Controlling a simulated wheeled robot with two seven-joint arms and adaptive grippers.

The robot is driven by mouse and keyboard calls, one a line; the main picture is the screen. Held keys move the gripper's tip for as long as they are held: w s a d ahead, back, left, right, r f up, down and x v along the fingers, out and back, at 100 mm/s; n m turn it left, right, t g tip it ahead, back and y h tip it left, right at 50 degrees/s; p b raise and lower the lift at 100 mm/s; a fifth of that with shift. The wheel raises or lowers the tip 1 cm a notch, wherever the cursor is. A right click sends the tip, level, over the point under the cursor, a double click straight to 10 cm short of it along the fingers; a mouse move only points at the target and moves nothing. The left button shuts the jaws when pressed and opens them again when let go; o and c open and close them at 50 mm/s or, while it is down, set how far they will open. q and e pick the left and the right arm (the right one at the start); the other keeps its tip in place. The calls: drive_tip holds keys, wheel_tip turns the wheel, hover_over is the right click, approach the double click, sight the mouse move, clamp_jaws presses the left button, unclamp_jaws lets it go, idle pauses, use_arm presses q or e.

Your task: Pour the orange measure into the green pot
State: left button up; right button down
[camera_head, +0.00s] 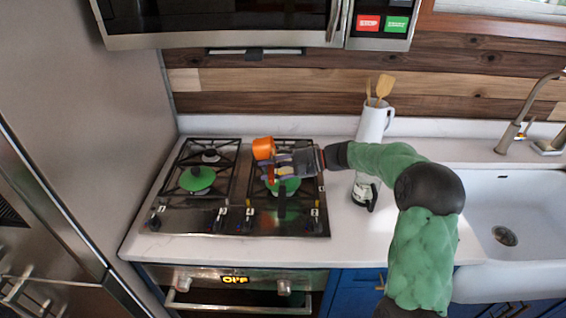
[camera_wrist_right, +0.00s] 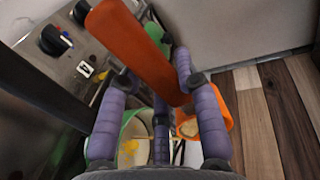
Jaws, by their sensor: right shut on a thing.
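The orange measure (camera_head: 263,147) is in my right gripper (camera_head: 283,160), held above the right side of the stove. In the wrist view its long orange handle (camera_wrist_right: 140,48) lies between the purple fingers of my right gripper (camera_wrist_right: 160,105), which is shut on it. The measure's cup (camera_wrist_right: 226,104) shows at the right with something pale in it; its exact tilt is unclear. The green pot (camera_head: 291,187) stands on the right burners below my gripper, partly hidden by it. In the wrist view the pot's rim (camera_wrist_right: 98,146) surrounds some yellow bits. My left gripper is out of view.
A green lidded-looking item (camera_head: 197,180) sits on the left burners. A white pitcher with wooden utensils (camera_head: 374,122) and a clear jar with a dark handle (camera_head: 365,190) stand right of the stove. The sink (camera_head: 520,205) is farther right; a microwave (camera_head: 225,20) hangs above.

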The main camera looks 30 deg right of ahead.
drive_tip(key=shift+s+d+t+y+b, duration=0.3)
drive_tip(key=shift+d+y+b, duration=0.2)
drive_tip(key=shift+b, duration=0.4)
drive_tip(key=shift+s+d+r+t+y+b, duration=0.15)
drive_tip(key=shift+t+y+b, duration=0.45)
drive_tip(key=shift+b, duration=0.8)
drive_tip(key=shift+s+d+t+y+b, duration=0.15)
drive_tip(key=shift+t+y+b, duration=0.15)
drive_tip(key=shift+y+b, duration=0.8)
drive_tip(key=shift+d+r+t+y+b, duration=0.2)
drive_tip(key=shift+r+t+y+b, duration=0.2)
drive_tip(key=shift+r+b, duration=0.5)
idle(0.5)
drive_tip(key=shift+f, duration=0.15)
drive_tip(key=shift+f+b, duration=0.15)
drive_tip(key=shift+b, duration=0.35)
drive_tip(key=shift+s+d+f+t+y+b, duration=0.2)
drive_tip(key=shift+f+t+y+b, duration=0.35)
drive_tip(key=shift+y+b, duration=0.4)
